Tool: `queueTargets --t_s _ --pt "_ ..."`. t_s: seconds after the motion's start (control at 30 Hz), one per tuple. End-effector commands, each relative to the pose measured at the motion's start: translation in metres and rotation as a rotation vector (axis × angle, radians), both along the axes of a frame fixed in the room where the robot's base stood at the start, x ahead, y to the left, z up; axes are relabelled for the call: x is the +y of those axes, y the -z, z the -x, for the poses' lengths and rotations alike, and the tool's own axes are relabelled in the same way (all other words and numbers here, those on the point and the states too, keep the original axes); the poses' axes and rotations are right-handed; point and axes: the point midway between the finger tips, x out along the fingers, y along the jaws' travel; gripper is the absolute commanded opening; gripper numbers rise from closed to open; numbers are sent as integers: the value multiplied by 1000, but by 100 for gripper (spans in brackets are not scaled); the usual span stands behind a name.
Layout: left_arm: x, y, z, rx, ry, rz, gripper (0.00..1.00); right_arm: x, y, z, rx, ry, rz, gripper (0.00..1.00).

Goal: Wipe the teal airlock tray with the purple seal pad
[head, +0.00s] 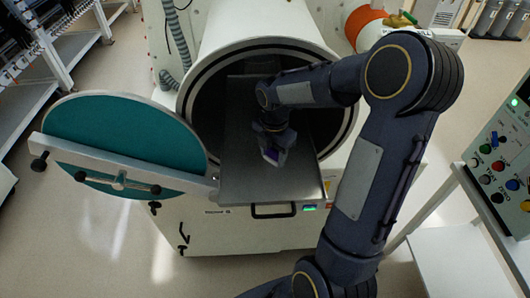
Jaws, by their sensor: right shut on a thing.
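The airlock with the round teal door (125,135) stands open in the head view. Its grey metal tray (262,188) reaches out of the round opening. My right gripper (274,150) is over the tray near the mouth of the opening, pointing down. It is shut on the purple seal pad (270,157), of which only a small part shows. I cannot tell whether the pad touches the tray. My left gripper is not in view.
The open door hangs left of the tray, with a pale bar and handles across it. A control panel (505,150) with buttons stands at the right. Shelving (60,60) is at the upper left. An orange object (362,25) lies behind the airlock.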

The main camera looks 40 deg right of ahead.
Motion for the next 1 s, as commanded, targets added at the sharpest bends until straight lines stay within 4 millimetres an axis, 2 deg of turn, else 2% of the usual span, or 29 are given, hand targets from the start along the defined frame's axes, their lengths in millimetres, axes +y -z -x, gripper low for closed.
queueTargets --t_s 0.27,0.63,1.0 --pt "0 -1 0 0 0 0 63 -12 3 9 9 3 3 25" --pt "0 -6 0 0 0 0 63 -39 1 26 12 5 4 25" --pt "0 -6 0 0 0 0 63 -42 1 28 9 3 3 25"
